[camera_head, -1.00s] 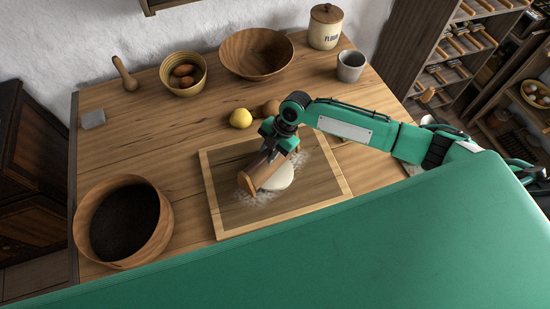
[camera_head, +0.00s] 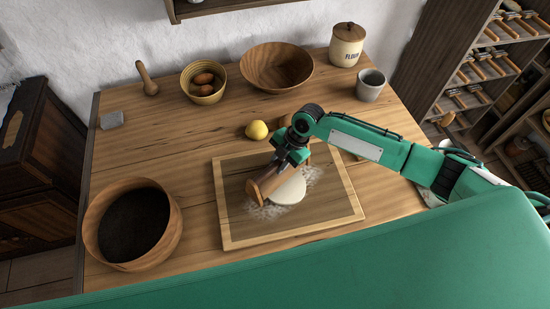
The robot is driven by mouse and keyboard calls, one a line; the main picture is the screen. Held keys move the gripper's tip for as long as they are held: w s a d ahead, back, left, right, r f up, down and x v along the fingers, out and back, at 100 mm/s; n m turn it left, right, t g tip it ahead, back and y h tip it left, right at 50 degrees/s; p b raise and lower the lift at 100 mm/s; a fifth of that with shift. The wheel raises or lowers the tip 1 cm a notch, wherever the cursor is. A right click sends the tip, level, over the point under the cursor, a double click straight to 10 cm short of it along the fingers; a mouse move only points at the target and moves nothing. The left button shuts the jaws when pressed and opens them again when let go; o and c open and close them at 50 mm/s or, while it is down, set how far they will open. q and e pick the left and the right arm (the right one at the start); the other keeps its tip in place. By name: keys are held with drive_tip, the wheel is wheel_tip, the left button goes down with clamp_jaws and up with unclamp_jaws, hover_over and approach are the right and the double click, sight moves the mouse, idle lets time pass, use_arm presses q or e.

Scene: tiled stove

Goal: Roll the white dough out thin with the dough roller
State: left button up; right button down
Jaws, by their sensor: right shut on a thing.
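The white dough (camera_head: 291,190) is a flat, rounded piece on the wooden board (camera_head: 292,231), with flour scattered around it. The dough roller (camera_head: 268,186) is a brown wooden cylinder lying slantwise over the left side of the dough and hiding part of it. I cannot tell whether it presses on the dough. My right gripper (camera_head: 281,167) is shut on the roller from above, its fingers mostly hidden by its own body. My left gripper is not in view.
A lemon (camera_head: 257,130) lies just behind the board. A dark-filled round wooden container (camera_head: 170,232) stands to the left. A bowl of eggs (camera_head: 206,93), a wooden bowl (camera_head: 276,84), a flour jar (camera_head: 346,48) and a cup (camera_head: 370,87) stand at the back. The left-middle table is clear.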

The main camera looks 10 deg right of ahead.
drive_tip(key=shift+s+d+p, duration=0.9)
drive_tip(key=shift+s+d, duration=0.3)
drive_tip(key=shift+s, duration=0.85)
wheel_tip(320, 180, up, 7)
drive_tip(key=p, duration=0.5)
drive_tip(key=shift+w, duration=0.1)
